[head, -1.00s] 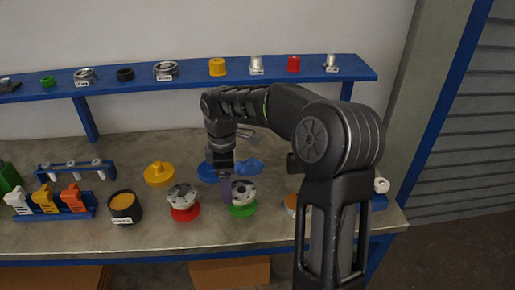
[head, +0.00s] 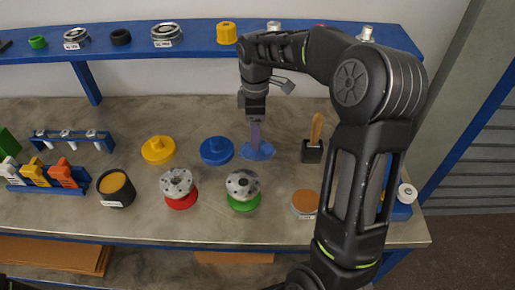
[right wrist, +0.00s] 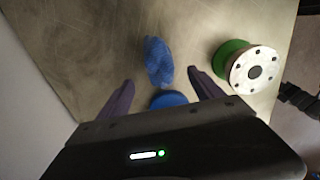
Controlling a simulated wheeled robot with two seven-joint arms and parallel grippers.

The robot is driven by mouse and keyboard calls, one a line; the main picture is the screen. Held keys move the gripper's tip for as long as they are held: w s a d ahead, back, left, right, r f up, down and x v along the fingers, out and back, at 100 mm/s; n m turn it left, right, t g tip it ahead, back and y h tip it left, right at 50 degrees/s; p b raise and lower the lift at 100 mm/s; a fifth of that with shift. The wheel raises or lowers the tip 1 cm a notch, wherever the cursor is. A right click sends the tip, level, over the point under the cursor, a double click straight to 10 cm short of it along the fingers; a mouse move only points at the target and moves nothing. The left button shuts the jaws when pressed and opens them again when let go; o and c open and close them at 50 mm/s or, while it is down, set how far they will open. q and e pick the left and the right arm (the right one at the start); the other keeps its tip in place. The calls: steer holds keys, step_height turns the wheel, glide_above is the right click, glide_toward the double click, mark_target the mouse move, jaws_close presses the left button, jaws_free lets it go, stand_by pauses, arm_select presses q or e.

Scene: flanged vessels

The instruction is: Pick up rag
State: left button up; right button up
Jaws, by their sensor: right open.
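The rag (head: 258,151) is a crumpled blue cloth lying on the metal bench, right of the blue flanged cap. My right gripper (head: 256,135) points down just above the rag in the head view. In the right wrist view the rag (right wrist: 158,62) lies ahead, between the lines of the two purple fingers of my right gripper (right wrist: 160,88). The fingers are open and wide apart, with nothing between them. My left gripper is not in view.
A blue flanged cap (head: 217,150) sits close left of the rag. A grey flange on a green base (head: 243,190) stands in front. A black holder with a wooden handle (head: 313,150) stands to the right. A blue shelf (head: 190,41) runs behind.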

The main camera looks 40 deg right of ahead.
steer(key=shift+f, duration=0.95)
step_height(320, 180, down, 5)
steer(key=shift+d+f+p, duration=0.1)
steer(key=shift+p, duration=0.7)
steer(key=shift+c, duration=0.4)
steer(key=c, duration=1.4)
step_height(320, 180, up, 10)
steer(key=b, duration=0.1)
